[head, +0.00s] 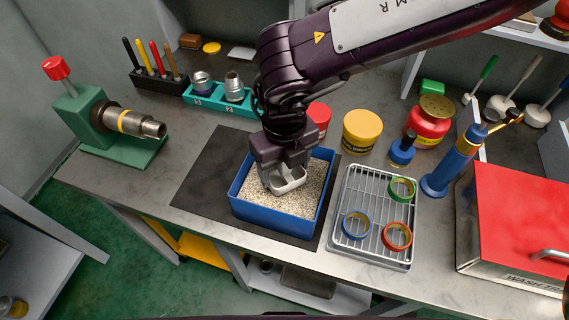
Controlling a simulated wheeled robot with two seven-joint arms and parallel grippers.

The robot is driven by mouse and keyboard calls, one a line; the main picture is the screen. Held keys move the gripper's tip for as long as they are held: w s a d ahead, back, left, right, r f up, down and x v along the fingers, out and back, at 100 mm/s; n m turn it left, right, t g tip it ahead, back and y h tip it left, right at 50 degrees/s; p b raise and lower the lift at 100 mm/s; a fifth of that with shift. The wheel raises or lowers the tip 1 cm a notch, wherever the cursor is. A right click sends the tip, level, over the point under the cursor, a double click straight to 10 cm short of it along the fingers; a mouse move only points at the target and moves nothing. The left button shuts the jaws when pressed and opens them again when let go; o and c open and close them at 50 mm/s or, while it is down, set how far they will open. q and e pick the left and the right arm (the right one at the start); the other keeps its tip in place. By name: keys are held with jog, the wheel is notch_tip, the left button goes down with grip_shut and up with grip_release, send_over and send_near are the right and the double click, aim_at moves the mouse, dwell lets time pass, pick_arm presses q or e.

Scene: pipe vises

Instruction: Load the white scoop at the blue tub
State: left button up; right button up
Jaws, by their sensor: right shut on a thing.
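The blue tub (284,221) stands on a dark mat on the bench and holds pale speckled grains. My right gripper (284,168) points down over the tub and is shut on the white scoop (288,183). The scoop is at the grains, inside the tub's rim as seen from above. I cannot tell how deep it sits or whether grains lie in it. The gripper hides the scoop's handle. My left gripper is not in view.
Right of the tub is a wire rack (376,240) with green, blue and red rings. Behind stand a yellow-lidded jar (361,130), a red-lidded jar (319,116) and a blue bottle (402,151). A green vise (100,130) is at left, a red-topped box (520,220) at right.

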jog(key=shift+f, duration=0.4)
jog(key=shift+f, duration=0.1)
dwell(1.1)
jog(key=shift+s, duration=0.1)
jog(key=shift+r+p, duration=2.65)
jog(key=shift+r, duration=0.95)
